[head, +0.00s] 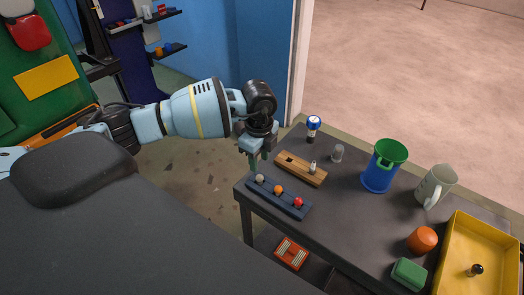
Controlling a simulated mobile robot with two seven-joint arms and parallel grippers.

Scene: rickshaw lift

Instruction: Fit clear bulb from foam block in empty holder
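A dark blue block (293,206), which looks like the foam block, lies at the table's near left edge. It holds a pale greyish bulb (260,178), likely the clear one, an orange bulb (278,190) and a red bulb (298,202). My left gripper (259,161) points down just above the pale bulb, apart from it. Its fingers look parted with nothing between them. A wooden block (304,176) lies behind, with a dark square opening (290,159) at its left and a small clear-topped piece (312,167) standing at its right. My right gripper is out of view.
Right are a blue bin with green rim (379,178), a mug (434,186), an orange lump (422,240), a green block (408,273) and a yellow tray (454,232).

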